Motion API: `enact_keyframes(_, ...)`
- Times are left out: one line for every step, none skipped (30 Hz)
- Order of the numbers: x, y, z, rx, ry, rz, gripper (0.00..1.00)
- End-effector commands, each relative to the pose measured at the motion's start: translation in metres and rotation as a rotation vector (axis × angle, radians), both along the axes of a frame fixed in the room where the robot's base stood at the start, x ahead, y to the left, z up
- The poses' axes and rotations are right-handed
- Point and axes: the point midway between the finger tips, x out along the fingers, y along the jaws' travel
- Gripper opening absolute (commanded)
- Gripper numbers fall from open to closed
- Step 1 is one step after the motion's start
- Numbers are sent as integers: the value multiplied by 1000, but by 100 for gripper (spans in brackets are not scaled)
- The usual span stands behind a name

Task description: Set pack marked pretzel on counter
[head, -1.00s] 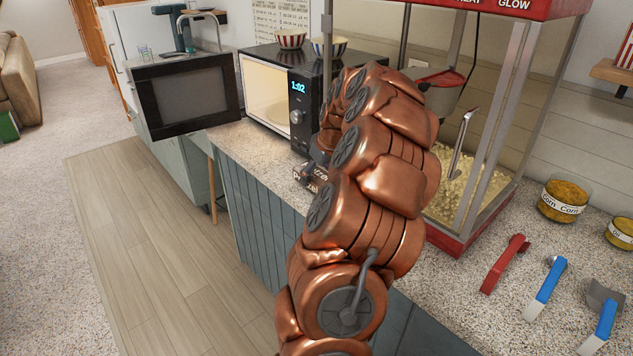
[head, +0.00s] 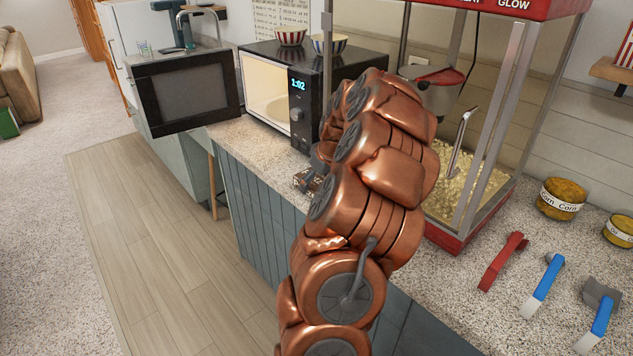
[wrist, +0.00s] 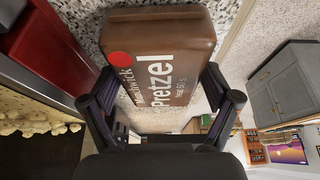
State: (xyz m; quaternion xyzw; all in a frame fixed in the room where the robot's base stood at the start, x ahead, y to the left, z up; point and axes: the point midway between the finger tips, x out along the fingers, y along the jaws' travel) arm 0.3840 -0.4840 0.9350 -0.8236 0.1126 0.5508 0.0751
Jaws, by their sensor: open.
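The brown pretzel pack (wrist: 172,58), with white "Pretzel" lettering and a red dot, fills the upper middle of the wrist view against the speckled counter (wrist: 225,18). My gripper (wrist: 160,78) is open, with one dark finger at each side of the pack's near end. I cannot tell whether either finger touches it. In the head view a small part of the pack (head: 307,181) shows at the counter's front edge (head: 254,157), just in front of the microwave. My copper arm hides the rest of it and my gripper.
The microwave (head: 300,85) stands with its door (head: 188,95) open leftward over the front edge. The popcorn machine (head: 490,205) is right of my arm. Corn tubs (head: 562,200) and scoops with red (head: 503,262) and blue (head: 543,287) handles lie farther right.

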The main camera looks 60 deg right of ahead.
Motion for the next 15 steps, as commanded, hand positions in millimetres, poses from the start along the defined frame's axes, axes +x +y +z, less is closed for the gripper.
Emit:
enact_keyframes(0,0,0,0,0,0,88)
enact_keyframes(0,0,0,0,0,0,88)
enact_keyframes(0,0,1,0,0,0,88)
enact_keyframes(0,0,2,0,0,0,88)
enact_keyframes(0,0,3,0,0,0,88)
enact_keyframes(0,0,5,0,0,0,88)
enact_keyframes(-1,0,6,-2,-1,-1,88)
enact_keyframes(-2,0,9,-4,-3,-1,88)
enact_keyframes(-4,0,14,-5,-5,-2,88)
enact_keyframes(-5,0,19,-6,-6,-2,88)
enact_keyframes(-7,1,23,-6,-6,-2,88)
enact_keyframes(-10,2,30,-6,-6,-2,88)
enact_keyframes(-12,2,35,-6,-6,-2,88)
enact_keyframes(-14,2,41,-7,-6,-3,88)
enact_keyframes(-18,3,48,-7,-6,-3,88)
